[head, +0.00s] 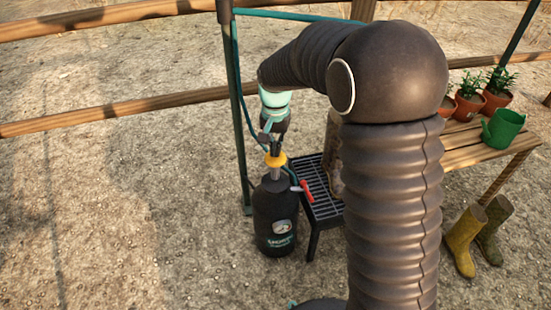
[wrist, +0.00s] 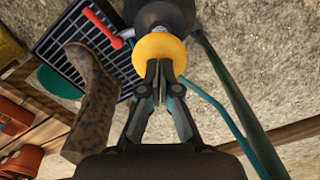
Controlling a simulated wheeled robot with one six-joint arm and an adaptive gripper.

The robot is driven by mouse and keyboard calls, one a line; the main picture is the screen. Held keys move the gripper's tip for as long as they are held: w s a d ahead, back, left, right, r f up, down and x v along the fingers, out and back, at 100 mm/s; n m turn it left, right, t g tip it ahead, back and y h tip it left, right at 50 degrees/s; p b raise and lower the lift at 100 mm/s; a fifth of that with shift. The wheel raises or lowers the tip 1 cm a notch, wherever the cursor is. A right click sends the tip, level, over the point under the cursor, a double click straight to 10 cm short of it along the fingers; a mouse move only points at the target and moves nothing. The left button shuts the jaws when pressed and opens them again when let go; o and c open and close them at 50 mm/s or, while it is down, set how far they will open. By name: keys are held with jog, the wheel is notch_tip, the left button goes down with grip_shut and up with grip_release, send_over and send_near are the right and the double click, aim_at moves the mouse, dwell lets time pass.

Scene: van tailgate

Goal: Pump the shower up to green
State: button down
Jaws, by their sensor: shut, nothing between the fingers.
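The pressure shower (head: 276,215) is a black bottle standing upright on the ground, with a round gauge (head: 282,227) on its front. The gauge's needle is too small to read. A yellow pump handle (head: 275,160) sits on top of it, above a short pale shaft. My gripper (head: 276,143) is above the handle, pointing down.
A muddy boot (wrist: 92,105) stands on the grate. A green post (head: 238,110) and hose are close to the left. A wooden bench (head: 480,145) is right. Open gravel lies left.

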aim_at(275, 161)
jog(key=shift+f+b, duration=1.4)
jog(key=shift+f, duration=1.35)
jog(key=shift+r, duration=0.1)
jog(key=shift+r+p, duration=2.2)
jog(key=shift+r, duration=0.55)
jog(key=shift+f, duration=0.15)
